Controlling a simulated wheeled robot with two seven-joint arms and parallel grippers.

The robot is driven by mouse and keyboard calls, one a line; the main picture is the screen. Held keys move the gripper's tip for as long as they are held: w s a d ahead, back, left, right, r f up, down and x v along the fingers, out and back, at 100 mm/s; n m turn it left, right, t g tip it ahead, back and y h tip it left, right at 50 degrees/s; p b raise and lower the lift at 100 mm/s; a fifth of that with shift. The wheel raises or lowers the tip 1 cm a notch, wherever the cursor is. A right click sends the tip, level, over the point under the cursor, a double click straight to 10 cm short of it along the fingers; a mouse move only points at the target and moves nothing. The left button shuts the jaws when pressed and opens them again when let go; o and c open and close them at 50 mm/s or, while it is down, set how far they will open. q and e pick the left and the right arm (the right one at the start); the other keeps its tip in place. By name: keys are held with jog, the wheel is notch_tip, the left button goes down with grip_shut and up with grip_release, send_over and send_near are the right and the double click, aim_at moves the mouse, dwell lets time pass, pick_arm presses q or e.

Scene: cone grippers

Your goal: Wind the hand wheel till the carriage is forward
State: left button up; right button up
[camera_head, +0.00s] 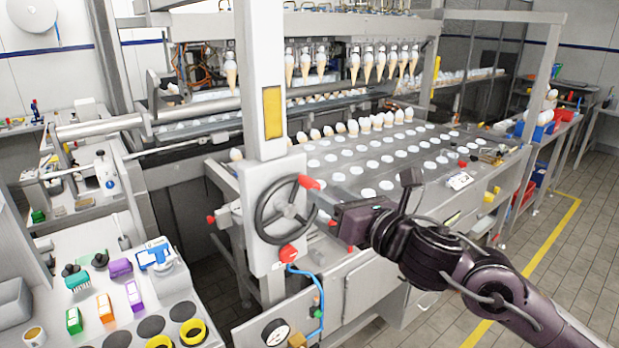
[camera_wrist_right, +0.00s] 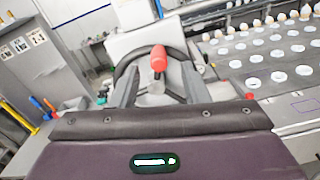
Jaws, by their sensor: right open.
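The hand wheel (camera_head: 286,210) is a dark spoked wheel on a grey-white column, with a red handle (camera_head: 309,182) at its upper right rim. My right gripper (camera_head: 324,203) is open beside the wheel's right side. In the right wrist view, the wheel (camera_wrist_right: 122,70) lies ahead, and its red handle (camera_wrist_right: 158,60) shows between the open fingers (camera_wrist_right: 160,82); I cannot tell whether they touch it. A row of cones (camera_head: 380,62) hangs under the machine's upper frame. I cannot tell which part is the carriage. My left gripper is out of view.
A perforated tray table (camera_head: 390,165) with white discs and a row of cones stands behind my right arm. A red knob (camera_head: 289,252) and blue hose (camera_head: 305,275) sit below the wheel. A cluttered bench (camera_head: 190,290) stands at lower left. Floor is free at right.

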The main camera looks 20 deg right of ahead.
aim_at(317, 186)
jog(key=p+x, duration=0.2)
jog(key=x, duration=0.3)
jog(key=shift+r, duration=0.15)
jog(key=shift+w+a+f, duration=0.2)
jog(key=shift+w, duration=0.15)
grip_shut()
